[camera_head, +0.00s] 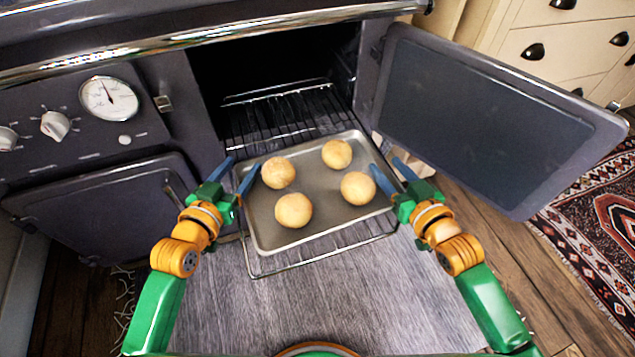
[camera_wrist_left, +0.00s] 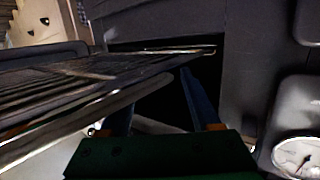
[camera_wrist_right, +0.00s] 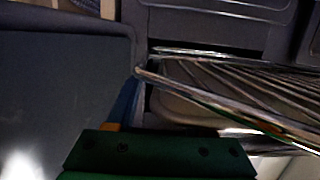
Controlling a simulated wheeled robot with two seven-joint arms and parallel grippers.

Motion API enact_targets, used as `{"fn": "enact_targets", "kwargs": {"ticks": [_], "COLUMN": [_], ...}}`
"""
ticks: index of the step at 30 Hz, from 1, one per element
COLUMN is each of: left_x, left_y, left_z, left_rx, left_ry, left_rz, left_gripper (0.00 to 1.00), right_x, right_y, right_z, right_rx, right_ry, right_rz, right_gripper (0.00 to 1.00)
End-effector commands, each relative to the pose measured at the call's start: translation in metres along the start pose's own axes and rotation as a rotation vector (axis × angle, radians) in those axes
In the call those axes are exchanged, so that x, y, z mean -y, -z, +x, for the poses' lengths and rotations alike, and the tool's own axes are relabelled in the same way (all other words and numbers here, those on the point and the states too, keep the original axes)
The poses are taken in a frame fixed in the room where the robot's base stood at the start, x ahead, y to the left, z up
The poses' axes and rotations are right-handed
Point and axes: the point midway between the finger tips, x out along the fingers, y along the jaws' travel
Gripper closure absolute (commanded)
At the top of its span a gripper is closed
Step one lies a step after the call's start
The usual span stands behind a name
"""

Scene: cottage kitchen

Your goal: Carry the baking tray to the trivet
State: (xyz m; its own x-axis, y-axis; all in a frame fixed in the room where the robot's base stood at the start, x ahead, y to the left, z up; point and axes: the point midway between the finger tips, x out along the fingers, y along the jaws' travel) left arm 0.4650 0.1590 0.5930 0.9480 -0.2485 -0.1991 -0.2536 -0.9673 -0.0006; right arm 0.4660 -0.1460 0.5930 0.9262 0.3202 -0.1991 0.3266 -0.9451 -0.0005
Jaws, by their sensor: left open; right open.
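The grey metal baking tray (camera_head: 325,213) holds several round golden buns (camera_head: 294,210). It rests on a wire rack pulled partly out of the open oven. My left gripper (camera_head: 238,170) is open at the tray's left edge, one blue finger inside the rim and one outside as seen from the head. My right gripper (camera_head: 387,167) is open at the right edge in the same way. Whether the fingers touch the rim cannot be told. The left wrist view shows both left fingers (camera_wrist_left: 160,95) beside the rack. I see no trivet in any view.
The oven door (camera_head: 490,120) stands open close to the right of my right gripper. The wire rack (camera_head: 280,112) runs back into the dark oven. The stove front with a round gauge (camera_head: 108,98) is at left. A patterned rug (camera_head: 600,220) lies at right.

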Motion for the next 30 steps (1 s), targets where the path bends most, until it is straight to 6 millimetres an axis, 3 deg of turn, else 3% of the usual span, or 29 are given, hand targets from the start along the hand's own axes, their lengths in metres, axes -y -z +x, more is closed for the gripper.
{"fn": "enact_targets", "kwargs": {"ticks": [9, 15, 16, 30], "left_x": [-0.0002, -0.0001, -0.0001, -0.0004], "left_y": [0.0000, -0.0002, -0.0003, -0.0016], "left_z": [0.0025, 0.0023, 0.0023, 0.0022], "left_rx": [0.000, 0.000, 0.001, 0.004], "left_ry": [0.000, 0.000, 0.000, -0.001], "left_rz": [-0.001, 0.000, 0.000, 0.000], "left_gripper": [0.36, 0.90, 0.98, 1.00], "right_x": [0.0000, -0.0001, -0.0001, -0.0006], "right_y": [-0.0002, -0.0002, -0.0002, 0.0000], "right_z": [0.0015, 0.0014, 0.0014, 0.0014], "right_rx": [0.001, 0.000, 0.000, 0.000], "right_ry": [0.000, 0.000, 0.000, -0.002], "right_rz": [0.000, 0.000, 0.000, -0.001], "right_gripper": [0.48, 1.00, 1.00, 1.00]}}
